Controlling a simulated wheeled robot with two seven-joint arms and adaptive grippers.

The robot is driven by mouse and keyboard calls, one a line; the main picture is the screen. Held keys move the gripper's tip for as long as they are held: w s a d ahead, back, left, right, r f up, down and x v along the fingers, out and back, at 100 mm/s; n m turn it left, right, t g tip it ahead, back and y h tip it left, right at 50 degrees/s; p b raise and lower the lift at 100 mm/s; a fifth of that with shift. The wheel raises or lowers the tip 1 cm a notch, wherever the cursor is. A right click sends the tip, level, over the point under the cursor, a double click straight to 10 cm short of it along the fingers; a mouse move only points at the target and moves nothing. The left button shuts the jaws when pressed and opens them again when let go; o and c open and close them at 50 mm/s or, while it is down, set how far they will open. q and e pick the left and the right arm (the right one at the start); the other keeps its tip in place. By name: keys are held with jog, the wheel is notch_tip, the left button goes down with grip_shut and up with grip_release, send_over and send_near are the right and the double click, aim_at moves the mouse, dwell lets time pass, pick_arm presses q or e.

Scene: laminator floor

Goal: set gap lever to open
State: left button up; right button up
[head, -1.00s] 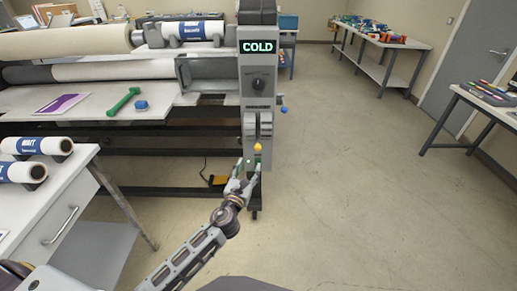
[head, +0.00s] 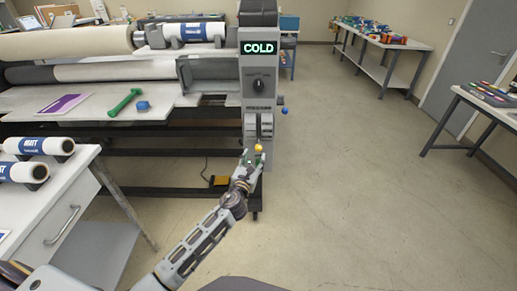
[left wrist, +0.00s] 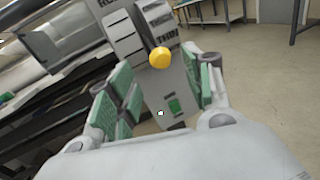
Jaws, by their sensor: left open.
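The gap lever's yellow knob (head: 259,148) is at the lower part of the grey laminator end column, below two pale slotted plates (head: 258,125). In the left wrist view the yellow knob (left wrist: 159,57) stands out in front of the column beside a label reading "THIN". My left gripper (head: 252,158) is open, just below and in front of the knob. In the wrist view its green-padded fingers (left wrist: 162,92) are spread to either side, with the knob beyond them and nothing held. The lever's shaft is hidden behind the knob. My right gripper is not in view.
The column carries a "COLD" display (head: 259,48) and a black dial (head: 259,86). A blue knob (head: 284,110) sticks out at its right. A white drawer table (head: 85,178) with rolls stands at the left. The floor to the right is clear.

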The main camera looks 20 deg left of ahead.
aim_at(257, 150)
pick_arm(q)
jog(key=shift+w, duration=3.7)
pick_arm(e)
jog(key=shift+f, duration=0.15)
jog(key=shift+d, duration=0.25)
